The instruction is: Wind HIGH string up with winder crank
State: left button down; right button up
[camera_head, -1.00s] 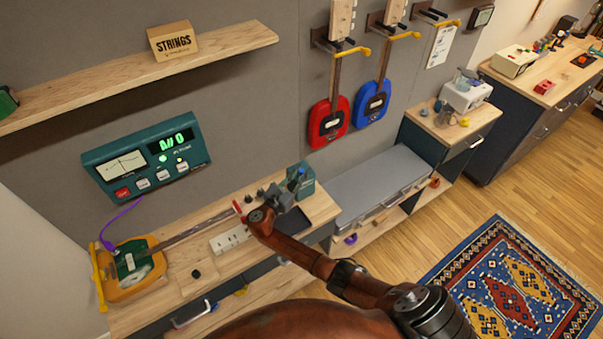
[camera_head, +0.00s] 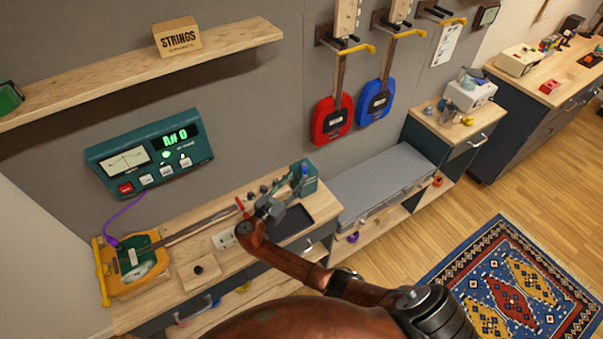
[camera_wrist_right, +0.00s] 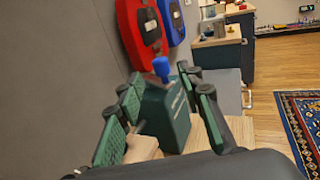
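A stringed instrument with a yellow-orange and green body (camera_head: 140,268) lies on the wooden bench, its neck (camera_head: 205,222) running right toward my right gripper (camera_head: 272,207). A small red part (camera_head: 241,206) shows by the neck's right end. In the right wrist view my right gripper (camera_wrist_right: 162,88) has its green-padded fingers spread apart. A pale wooden piece (camera_wrist_right: 142,149) and a teal box with a blue knob (camera_wrist_right: 166,110) show between and beyond the fingers. I cannot clearly pick out the winder crank or the strings. My left gripper is not in view.
A teal tuner (camera_head: 150,155) on the wall reads about "A# 0", with a purple cable to the instrument. A dark tray (camera_head: 290,220) lies by the gripper. A grey case (camera_head: 385,180) stands to the right. Red (camera_head: 332,118) and blue (camera_head: 374,102) instruments hang above.

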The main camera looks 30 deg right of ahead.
jog(key=v, duration=0.5)
jog(key=shift+a, duration=0.1)
dwell(0.3)
